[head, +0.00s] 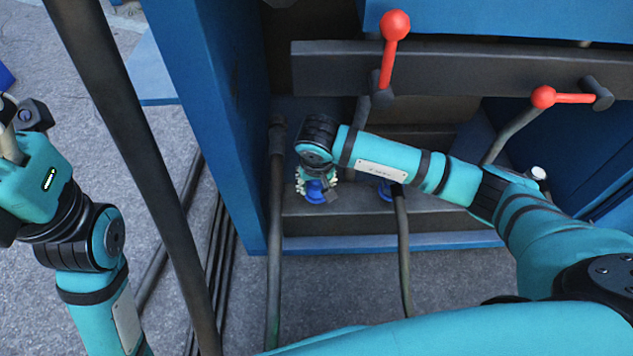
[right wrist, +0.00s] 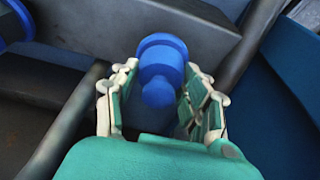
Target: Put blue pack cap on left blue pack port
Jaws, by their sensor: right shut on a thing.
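In the right wrist view, a blue cap-like piece (right wrist: 160,72) with a round flange and a narrower knob sits between the two pale finger linkages of my right gripper (right wrist: 162,100). The head view shows my right gripper (head: 316,186) pointing down, shut on this blue piece (head: 315,194) at the dark ledge in the blue cabinet. Whether the piece touches the left port is hidden. Another blue fitting (head: 386,190) shows partly behind my right forearm. My left gripper (head: 13,140) is at the left edge, partly cut off, away from the cabinet; its finger opening is unclear.
A dark hose (head: 275,230) runs down left of the right gripper, another (head: 403,250) to its right. Red-knobbed levers (head: 395,25) (head: 543,97) stick out above. The blue cabinet side wall (head: 205,110) stands left. Grey ground (head: 340,290) in front is mostly open.

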